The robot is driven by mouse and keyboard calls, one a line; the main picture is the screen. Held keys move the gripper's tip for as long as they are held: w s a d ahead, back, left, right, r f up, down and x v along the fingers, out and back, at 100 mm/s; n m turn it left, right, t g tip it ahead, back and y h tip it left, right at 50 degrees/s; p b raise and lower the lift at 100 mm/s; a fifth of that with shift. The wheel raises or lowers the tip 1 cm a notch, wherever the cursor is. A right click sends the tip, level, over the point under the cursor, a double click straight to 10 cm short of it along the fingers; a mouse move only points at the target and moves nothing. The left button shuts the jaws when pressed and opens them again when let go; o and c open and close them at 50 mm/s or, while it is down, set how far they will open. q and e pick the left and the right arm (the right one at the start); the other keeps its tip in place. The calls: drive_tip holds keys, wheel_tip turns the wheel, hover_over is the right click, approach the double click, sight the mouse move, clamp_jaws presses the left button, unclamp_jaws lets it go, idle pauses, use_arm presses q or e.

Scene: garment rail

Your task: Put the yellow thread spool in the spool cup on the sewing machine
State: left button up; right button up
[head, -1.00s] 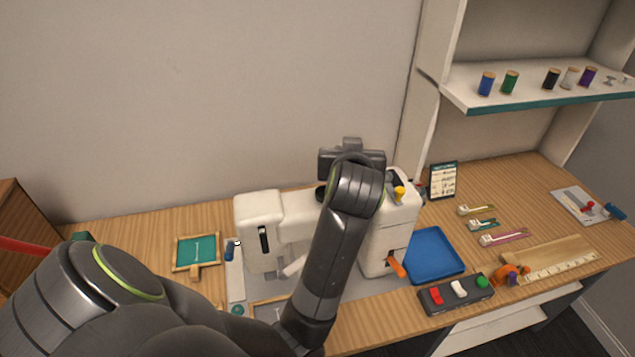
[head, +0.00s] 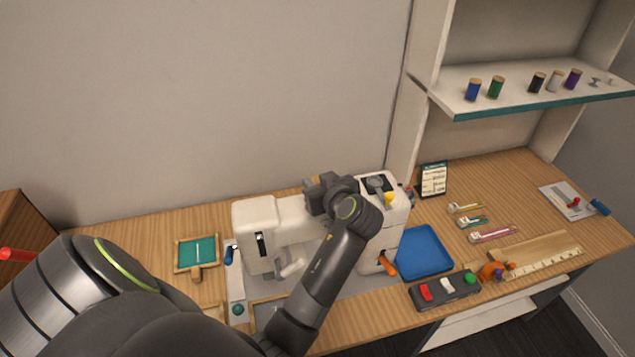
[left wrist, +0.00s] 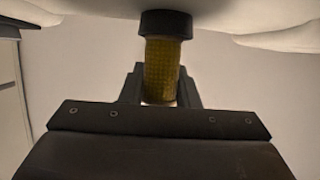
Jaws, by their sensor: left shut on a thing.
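The white sewing machine (head: 258,217) stands on the wooden table in the head view. My left gripper (head: 318,195) is over the top of the machine, and my arm hides part of the machine. In the left wrist view my left gripper (left wrist: 160,92) is shut on the yellow thread spool (left wrist: 163,70). The spool's far end meets a dark round rim (left wrist: 166,24), which looks like the spool cup, against the machine's white body. I cannot tell how deep the spool sits in it. The spool is hidden in the head view. My right gripper is not in view.
A blue tray (head: 424,252) lies right of the machine, beside a dark box with coloured buttons (head: 444,291). A wooden ruler (head: 548,258) lies further right. Several spools stand on the shelf (head: 520,98). A framed card (head: 433,179) stands behind the tray.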

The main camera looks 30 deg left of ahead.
use_arm(q)
drive_tip(key=shift+f, duration=0.5)
drive_tip(key=shift+f, duration=0.15)
drive_tip(key=o, duration=0.9)
drive_tip(key=shift+o, duration=0.2)
drive_tip(key=shift+r, duration=0.25)
